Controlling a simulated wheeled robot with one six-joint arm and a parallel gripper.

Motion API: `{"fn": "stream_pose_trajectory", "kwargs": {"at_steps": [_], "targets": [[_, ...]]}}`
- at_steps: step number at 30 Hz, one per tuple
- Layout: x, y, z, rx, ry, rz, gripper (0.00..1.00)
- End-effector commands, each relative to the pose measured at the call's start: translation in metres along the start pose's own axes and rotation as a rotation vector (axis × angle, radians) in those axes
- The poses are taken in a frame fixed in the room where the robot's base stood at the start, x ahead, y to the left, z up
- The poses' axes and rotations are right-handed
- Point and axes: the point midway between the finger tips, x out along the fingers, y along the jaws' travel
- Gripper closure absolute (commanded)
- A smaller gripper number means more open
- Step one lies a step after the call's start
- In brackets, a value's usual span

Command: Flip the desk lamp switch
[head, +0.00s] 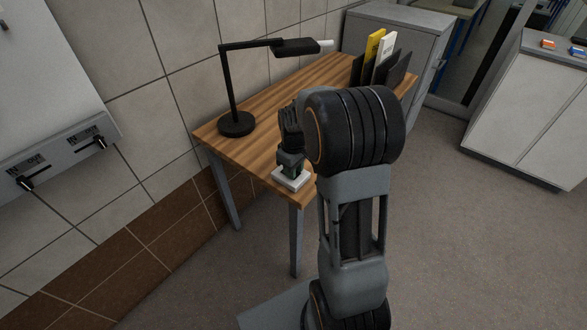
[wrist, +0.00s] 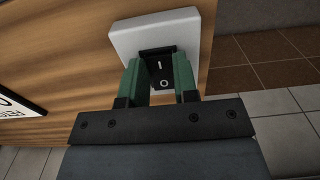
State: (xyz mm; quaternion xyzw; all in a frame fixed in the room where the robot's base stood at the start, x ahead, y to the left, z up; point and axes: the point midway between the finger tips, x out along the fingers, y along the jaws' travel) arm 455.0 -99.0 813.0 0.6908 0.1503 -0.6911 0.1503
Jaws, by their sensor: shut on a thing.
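The desk lamp (head: 236,123) stands upright on the wooden table, black, with its arm reaching right to a head with a white end. A white switch box (head: 291,179) sits at the table's near corner. In the wrist view the white box (wrist: 122,38) carries a black rocker switch (wrist: 159,69) marked with a line and a circle. My gripper (head: 293,170) is over the box, pointing down. In the wrist view its green fingers (wrist: 160,76) lie on either side of the rocker, closed on it. The fingers partly hide the rocker's sides.
The wooden table (head: 200,135) stands against a tiled wall. A holder with books (head: 386,47) is at its far end. A grey cabinet (head: 400,35) is behind, and a white cabinet (head: 525,110) is at right. The floor at right is clear.

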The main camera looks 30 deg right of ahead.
Motion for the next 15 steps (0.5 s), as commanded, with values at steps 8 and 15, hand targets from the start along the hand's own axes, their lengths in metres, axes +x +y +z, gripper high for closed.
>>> {"fn": "stream_pose_trajectory", "kwargs": {"at_steps": [8, 15], "targets": [[-0.0081, -0.0008, -0.0042, -0.003, -0.131, -0.005, 0.96], [-0.0045, -0.0004, -0.0067, -0.001, -0.254, -0.001, 0.96]]}}
